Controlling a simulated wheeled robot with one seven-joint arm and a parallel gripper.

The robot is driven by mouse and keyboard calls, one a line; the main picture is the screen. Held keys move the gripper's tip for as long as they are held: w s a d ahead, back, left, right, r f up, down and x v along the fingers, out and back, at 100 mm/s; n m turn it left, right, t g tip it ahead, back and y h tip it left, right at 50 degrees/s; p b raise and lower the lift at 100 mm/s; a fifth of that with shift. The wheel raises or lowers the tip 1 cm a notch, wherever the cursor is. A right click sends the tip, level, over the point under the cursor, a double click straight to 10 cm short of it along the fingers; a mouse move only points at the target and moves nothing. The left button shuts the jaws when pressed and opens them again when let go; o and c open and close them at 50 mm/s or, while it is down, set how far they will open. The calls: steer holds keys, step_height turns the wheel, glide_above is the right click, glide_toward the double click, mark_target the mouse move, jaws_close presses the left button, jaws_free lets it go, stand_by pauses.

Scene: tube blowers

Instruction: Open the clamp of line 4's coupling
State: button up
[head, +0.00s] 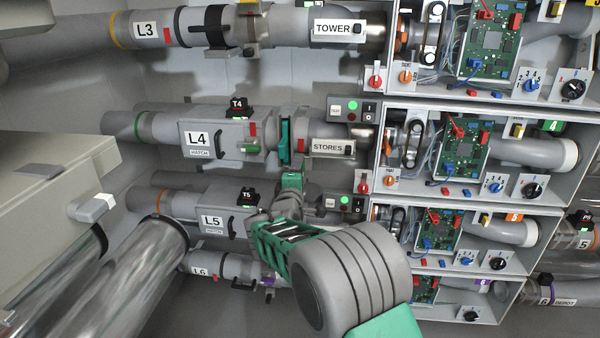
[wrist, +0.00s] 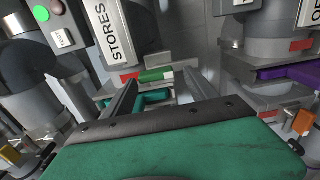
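Line 4's pipe (head: 225,137) carries the L4 label in the head view. Its coupling has a grey ring (head: 301,128) with a teal clamp part (head: 284,140) on it, left of the STORES plate. My gripper (head: 291,184) is just below this coupling, pointing up towards it. In the wrist view my gripper (wrist: 157,84) has its two dark fingers spread apart. A teal clamp part (wrist: 153,98) shows in the gap between them, with a green and white piece (wrist: 156,75) beyond. I cannot tell whether the fingers touch the clamp.
Line 5's pipe (head: 195,210) runs close below, beside my gripper. The STORES plate (head: 333,148) and a switch box (head: 352,109) are just right of the coupling. Open circuit-board cabinets (head: 490,184) stand at the right.

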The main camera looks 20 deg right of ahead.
steer(key=shift+o, duration=0.2)
steer(key=shift+d+r, duration=0.1)
steer(key=v, duration=0.7)
steer(key=shift+s, duration=0.35)
